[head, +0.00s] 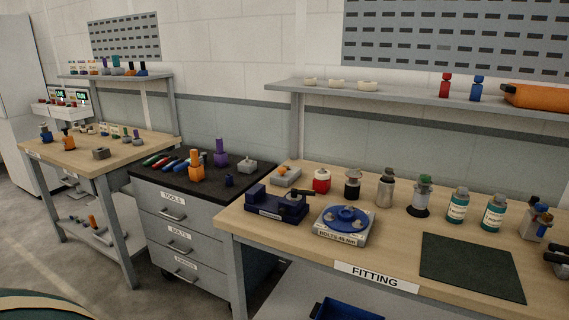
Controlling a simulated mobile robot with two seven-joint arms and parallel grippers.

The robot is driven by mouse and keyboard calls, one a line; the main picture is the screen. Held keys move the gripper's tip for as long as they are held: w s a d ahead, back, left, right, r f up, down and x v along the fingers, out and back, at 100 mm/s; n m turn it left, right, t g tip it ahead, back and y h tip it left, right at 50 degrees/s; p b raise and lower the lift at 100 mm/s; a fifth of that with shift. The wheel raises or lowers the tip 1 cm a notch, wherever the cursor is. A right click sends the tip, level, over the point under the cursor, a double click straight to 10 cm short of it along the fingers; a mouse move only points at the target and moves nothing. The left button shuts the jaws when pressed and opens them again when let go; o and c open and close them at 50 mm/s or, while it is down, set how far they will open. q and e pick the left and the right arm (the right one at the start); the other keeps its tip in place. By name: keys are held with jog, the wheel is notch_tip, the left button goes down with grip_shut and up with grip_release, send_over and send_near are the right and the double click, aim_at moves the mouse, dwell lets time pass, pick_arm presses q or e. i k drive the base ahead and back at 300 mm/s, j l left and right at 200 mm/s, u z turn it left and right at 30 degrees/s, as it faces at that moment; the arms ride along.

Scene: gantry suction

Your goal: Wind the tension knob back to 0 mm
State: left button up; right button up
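I cannot make out a tension knob or a millimetre scale for certain. On the bench labelled FITTING (377,278) stands a dark blue device (275,205) with a black arm on top and a small label too small to read. To its right sits a grey block with a round blue flanged disc (345,217) and a front label that I cannot read surely. Neither of my grippers shows in the head view, and nothing is seen held.
A dark mat (472,266) lies bare on the bench's right part. Several bottles and jars (457,205) line the bench's back. A drawer cabinet (180,236) and another workbench (108,156) stand left. A shelf (420,92) overhangs the bench. A blue bin (345,310) sits below.

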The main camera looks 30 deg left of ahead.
aim_at(282, 171)
jog(key=i+j+z, duration=0.1)
jog(key=j+z, duration=0.2)
jog(key=j, duration=0.8)
jog(key=j+z, duration=0.25)
jog(key=j, duration=0.85)
